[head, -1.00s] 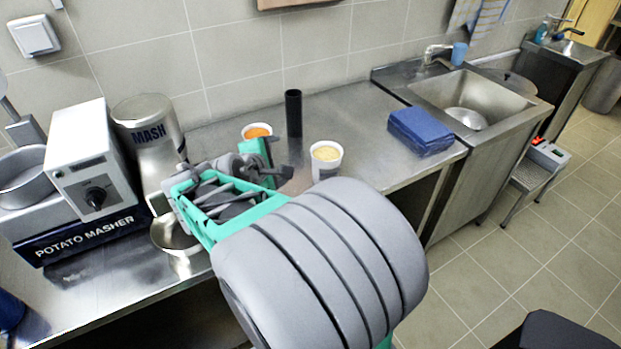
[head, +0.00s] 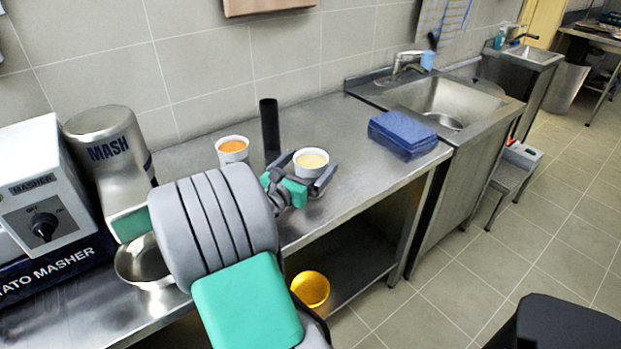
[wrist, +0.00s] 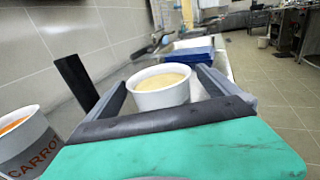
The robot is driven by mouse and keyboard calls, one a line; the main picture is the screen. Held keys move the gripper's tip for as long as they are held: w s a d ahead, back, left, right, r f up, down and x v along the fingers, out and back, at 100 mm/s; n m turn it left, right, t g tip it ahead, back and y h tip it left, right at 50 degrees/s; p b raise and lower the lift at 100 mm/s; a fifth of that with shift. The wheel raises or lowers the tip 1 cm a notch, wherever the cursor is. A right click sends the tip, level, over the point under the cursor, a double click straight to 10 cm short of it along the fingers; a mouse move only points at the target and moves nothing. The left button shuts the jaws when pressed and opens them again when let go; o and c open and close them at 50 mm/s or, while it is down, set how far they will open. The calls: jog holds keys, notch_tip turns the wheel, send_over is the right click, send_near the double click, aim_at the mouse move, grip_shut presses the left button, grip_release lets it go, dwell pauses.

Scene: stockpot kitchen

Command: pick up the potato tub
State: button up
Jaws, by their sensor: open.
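The potato tub (head: 311,162), a white tub with pale yellow contents, stands upright on the steel counter. In the wrist view the tub (wrist: 161,92) sits straight ahead, between my two dark fingers. My gripper (head: 305,172) is open, with one finger on each side of the tub. I cannot tell whether either finger touches it. The tub's lower part is hidden behind the gripper. No label shows on its visible side.
A white carrot tub (head: 232,150) with orange contents and a black cylinder (head: 269,130) stand left of the potato tub. Blue folded cloths (head: 403,134) lie to the right, before the sink (head: 455,98). The masher (head: 45,200) and a steel bowl (head: 140,262) are at left.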

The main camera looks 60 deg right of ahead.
aim_at(319, 154)
jog(key=d, duration=0.4)
jog(key=shift+s, duration=0.15)
jog(key=shift+c, duration=0.4)
jog(key=c, duration=1.8)
